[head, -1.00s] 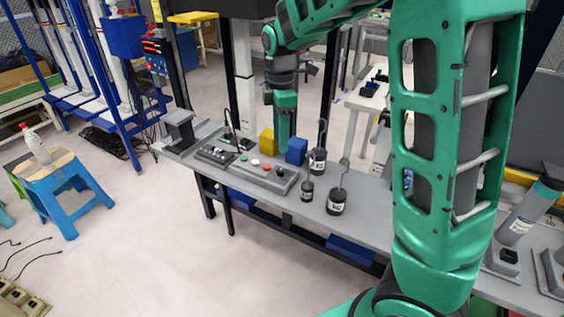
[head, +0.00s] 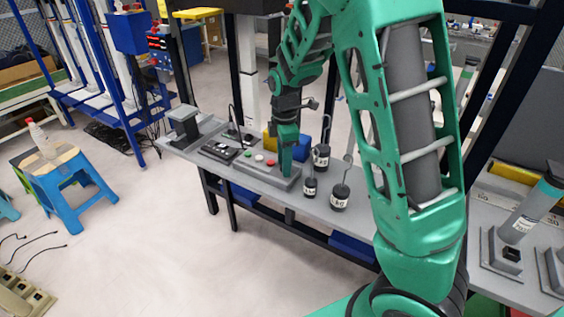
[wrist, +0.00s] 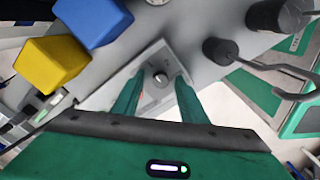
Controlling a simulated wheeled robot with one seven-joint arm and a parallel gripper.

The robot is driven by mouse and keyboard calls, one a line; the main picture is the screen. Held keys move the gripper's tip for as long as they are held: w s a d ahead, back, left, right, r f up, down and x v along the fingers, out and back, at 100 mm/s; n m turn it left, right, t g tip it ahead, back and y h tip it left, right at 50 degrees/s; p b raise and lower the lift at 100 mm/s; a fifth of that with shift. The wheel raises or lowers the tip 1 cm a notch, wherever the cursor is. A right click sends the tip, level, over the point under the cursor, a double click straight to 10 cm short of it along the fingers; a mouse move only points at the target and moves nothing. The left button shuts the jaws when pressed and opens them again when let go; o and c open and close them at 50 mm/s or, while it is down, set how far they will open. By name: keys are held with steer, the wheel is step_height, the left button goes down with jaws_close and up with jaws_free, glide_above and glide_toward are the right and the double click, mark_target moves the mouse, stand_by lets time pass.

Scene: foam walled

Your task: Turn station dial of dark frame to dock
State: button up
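The dial (wrist: 160,79) is a small dark round knob with a light pointer mark, set on a light grey plate in the wrist view. My gripper (head: 286,170) points down at the right end of the grey button panel (head: 240,169) on the bench. In the wrist view its two green fingers (wrist: 159,86) stand apart on either side of the dial, with a gap to it. I cannot tell how high the fingertips are above the plate. In the head view my gripper hides the dial. The setting labels are too small to read.
A yellow block (wrist: 50,65) and a blue block (wrist: 92,20) stand behind the panel. Several dark weights with hooks, one of them (head: 340,197) near the front edge, stand to the right. A blue stool (head: 67,190) stands on the floor at left.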

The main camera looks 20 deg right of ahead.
jaws_close()
steer(key=shift+m, duration=0.3)
steer(key=m, duration=0.4)
steer(key=shift+w+r, duration=0.1)
steer(key=m, duration=0.5)
steer(key=shift+m, duration=0.4)
steer(key=m, duration=1.3)
steer(key=shift+w+r, duration=0.1)
steer(key=shift+m, duration=0.4)
